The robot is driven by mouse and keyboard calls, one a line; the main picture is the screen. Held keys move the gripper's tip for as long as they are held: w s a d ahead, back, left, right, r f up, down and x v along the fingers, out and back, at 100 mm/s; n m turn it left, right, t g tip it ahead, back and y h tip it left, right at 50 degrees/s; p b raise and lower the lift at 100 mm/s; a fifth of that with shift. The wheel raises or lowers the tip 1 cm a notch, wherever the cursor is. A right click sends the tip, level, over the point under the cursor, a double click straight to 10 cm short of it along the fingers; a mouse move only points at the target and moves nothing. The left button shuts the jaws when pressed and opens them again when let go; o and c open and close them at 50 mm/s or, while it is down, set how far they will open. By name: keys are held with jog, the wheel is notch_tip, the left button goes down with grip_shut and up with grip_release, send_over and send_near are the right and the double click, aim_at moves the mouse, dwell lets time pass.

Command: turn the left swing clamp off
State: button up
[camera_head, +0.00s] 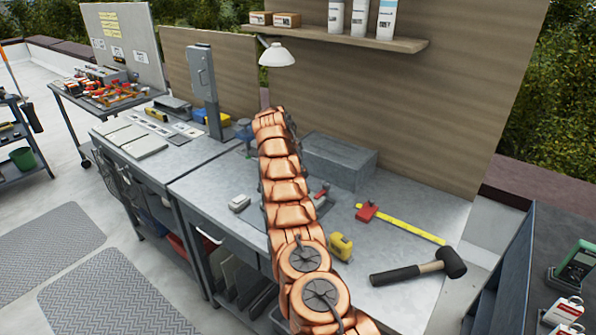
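My copper-coloured arm crosses the middle of the view from the bottom edge up over the grey workbench (225,210). My gripper cannot be made out; the arm hides it or it is out of sight. A small grey metal fitting with a red part (321,194) shows just right of the arm and is partly covered by it; it may be a swing clamp. No left swing clamp can be told apart with certainty, and its position cannot be read. A grey block (339,161) stands behind the fitting.
A yellow strip with a red end (400,223), a yellow tape measure (341,245) and a black mallet (420,267) lie right of the arm. A white lamp (277,55) hangs above.

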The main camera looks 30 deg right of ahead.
jog(key=shift+r, duration=0.1)
jog(key=v, duration=0.7)
jog(key=shift+a+r, duration=0.15)
jog(key=shift+r, duration=0.1)
dwell(0.4)
